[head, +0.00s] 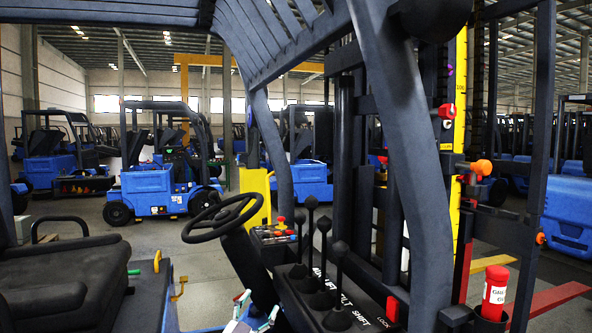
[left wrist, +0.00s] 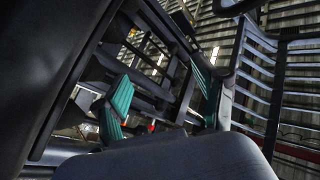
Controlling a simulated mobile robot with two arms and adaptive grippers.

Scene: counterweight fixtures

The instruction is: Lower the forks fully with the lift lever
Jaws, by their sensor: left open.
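The farthest lever (head: 312,203) stands by the partly hidden label that seems to read LIFT; the middle lever (head: 324,226) and near lever (head: 340,249) stand by TILT and SHIFT. My left gripper (head: 255,312) is at the bottom edge, below and left of the levers, open and apart from them. Its teal pads also show in the left wrist view (left wrist: 163,105), with no lever clearly between them. A yellow fork (head: 490,263) and red fork (head: 555,298) project at the lower right. My right gripper is not in view.
The steering wheel (head: 220,217) stands left of the levers, and the seat (head: 70,270) farther left. A thick dark cab pillar (head: 412,160) rises right of the levers. The mast carries a yellow scale (head: 459,110). A red cylinder (head: 494,293) stands at lower right.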

